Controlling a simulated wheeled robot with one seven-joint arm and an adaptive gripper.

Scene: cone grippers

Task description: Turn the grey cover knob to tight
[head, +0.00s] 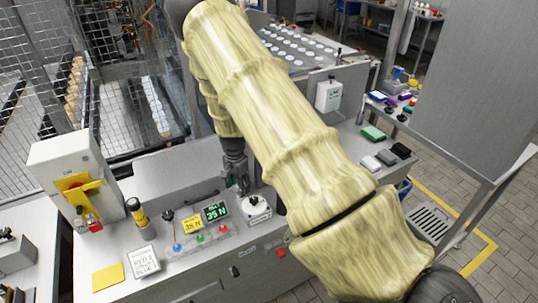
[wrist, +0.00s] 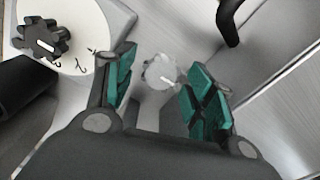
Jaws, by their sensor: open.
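The grey cover knob (wrist: 160,71) is a small, pale, lobed knob with a white pointer line, seen in the wrist view on a light metal surface. My gripper (wrist: 158,66) is open, its teal-padded fingers on either side of the knob in that picture. I cannot tell whether either pad touches it. In the head view my gripper (head: 240,186) points down over the bench, just left of a white dial, and I cannot make out the grey knob there. Tight or loose markings are not readable.
A black lobed knob (wrist: 42,41) on a white numbered dial stands close to the left finger; the dial (head: 256,209) also shows in the head view. A dark bar handle (wrist: 230,22) rises beyond the right finger. Green and yellow displays (head: 215,211) stand left of the dial.

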